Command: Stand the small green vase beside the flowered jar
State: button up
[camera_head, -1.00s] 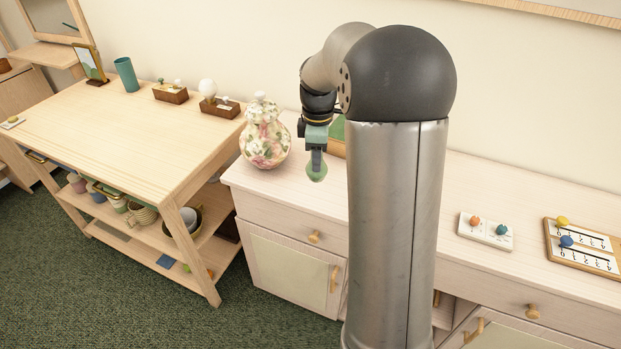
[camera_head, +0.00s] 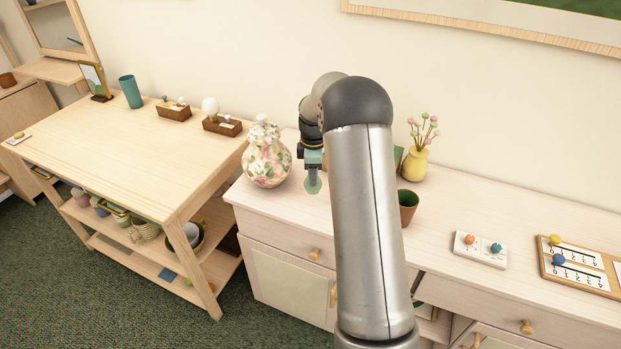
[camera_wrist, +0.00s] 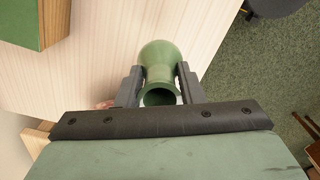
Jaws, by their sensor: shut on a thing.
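The small green vase (camera_wrist: 160,62) is between the two fingers of my gripper (camera_wrist: 158,88) in the wrist view, its open mouth toward the camera. My gripper is shut on it. In the head view the vase (camera_head: 312,186) hangs under my gripper (camera_head: 313,174), at the pale cabinet top. I cannot tell whether its base touches the surface. The flowered jar (camera_head: 266,157), white with pink flowers and a lid, stands upright on the cabinet top just left of the vase, with a gap between them.
A yellow vase with flowers (camera_head: 415,164) and a brown pot (camera_head: 407,207) stand right of my arm. A board with knobs (camera_head: 481,249) lies farther right. A wooden table (camera_head: 110,150) adjoins at the left. A green-sided box (camera_wrist: 30,22) shows in the wrist view.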

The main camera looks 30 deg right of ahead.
jog(key=shift+w+a+f, duration=0.2)
jog(key=shift+w+f, duration=0.35)
jog(key=shift+f, duration=1.75)
jog(key=o, duration=1)
jog(key=shift+o, duration=0.2)
jog(key=shift+p, duration=0.3)
